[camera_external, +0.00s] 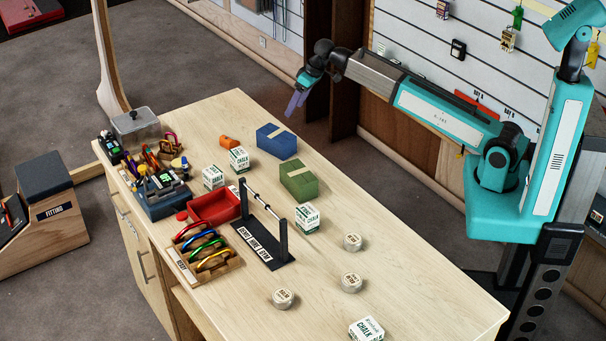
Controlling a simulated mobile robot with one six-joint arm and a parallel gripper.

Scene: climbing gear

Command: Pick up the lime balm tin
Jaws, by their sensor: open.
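Three round tins with pale lids stand on the wooden table's right part: one tin (352,242) farther back, a second tin (351,282) in the middle, and a third tin (283,298) nearer the front. All look whitish-beige at this size; I cannot tell which is lime, and their lid print is too small to read. My gripper (297,103) is open, with purplish fingers pointing down, above the table's far side. It is well away from all three tins, and nothing shows between its fingers.
Chalk boxes (307,218) and a blue block (276,140) and green block (299,181) stand on the table (420,290). A dark bar stand (264,233), red tray (213,208) and carabiner rack (203,255) are left of the tins. Bare wood surrounds the tins.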

